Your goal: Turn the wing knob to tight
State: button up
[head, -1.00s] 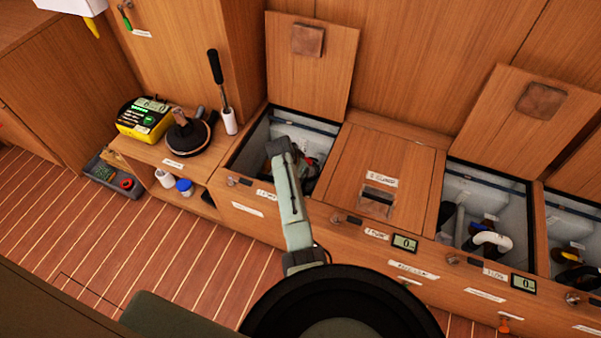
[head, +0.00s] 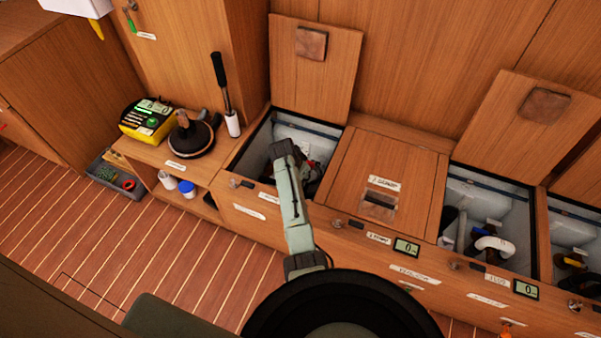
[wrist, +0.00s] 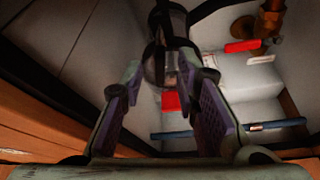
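My gripper (wrist: 168,88) reaches down into the open left locker. In the wrist view its two fingers with purple inner pads stand apart. A dark-ended cylindrical fitting with a clear middle (wrist: 166,62) shows just beyond and between the fingertips; contact cannot be told. I cannot make out the wing knob for certain in either view. In the head view my arm covers much of the locker's inside, and the fingertips are hidden.
The left locker's raised lid (head: 314,75) leans against the back wall. In the wrist view a red handle (wrist: 241,46) on a brass fitting, a red piece (wrist: 170,101) and a blue rod (wrist: 270,126) lie inside. A closed hatch (head: 390,165) is to the right.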

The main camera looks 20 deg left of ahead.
jog(key=v, duration=1.1)
jog(key=shift+s+r, duration=0.2)
jog(key=shift+r, duration=0.1)
